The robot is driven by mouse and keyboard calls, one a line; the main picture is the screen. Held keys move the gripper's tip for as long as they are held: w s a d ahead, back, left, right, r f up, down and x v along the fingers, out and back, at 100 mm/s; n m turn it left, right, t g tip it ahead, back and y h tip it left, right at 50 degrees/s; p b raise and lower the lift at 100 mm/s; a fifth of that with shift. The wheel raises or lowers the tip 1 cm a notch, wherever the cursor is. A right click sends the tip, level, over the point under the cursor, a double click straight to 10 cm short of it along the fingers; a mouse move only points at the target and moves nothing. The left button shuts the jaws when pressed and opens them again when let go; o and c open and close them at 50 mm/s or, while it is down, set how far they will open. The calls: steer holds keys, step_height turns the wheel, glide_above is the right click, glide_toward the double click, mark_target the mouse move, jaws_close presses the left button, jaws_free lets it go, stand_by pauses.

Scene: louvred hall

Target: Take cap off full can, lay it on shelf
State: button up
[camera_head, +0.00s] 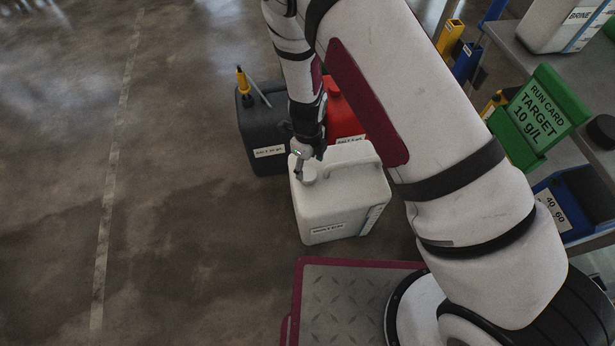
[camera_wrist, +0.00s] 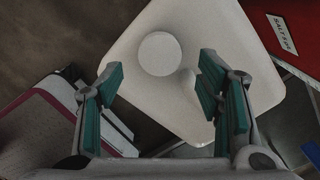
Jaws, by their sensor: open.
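A white can (camera_head: 340,195) with a moulded handle stands upright on the floor; its front label is too small to read. Its round white cap (camera_wrist: 160,54) sits on its top in the wrist view. My gripper (camera_head: 303,160) is directly above the can's top in the head view. In the wrist view, the teal-padded fingers (camera_wrist: 159,68) are open, one to each side of the cap and apart from it. Nothing is held. The grey shelf (camera_head: 557,72) is at the right, partly hidden by my arm.
A dark grey can (camera_head: 258,130) and a red can (camera_head: 341,118) stand close behind the white can. The shelf area holds a white BRINE container (camera_head: 560,28), a green run card stand (camera_head: 538,115), a blue bin (camera_head: 562,205) and a dark round object (camera_head: 601,131). Open floor lies left.

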mark_target(308, 174)
steer(key=shift+f+b, duration=2.25)
steer(key=shift+f, duration=0.9)
jaws_close()
steer(key=n, duration=0.4)
steer(key=shift+n, duration=0.3)
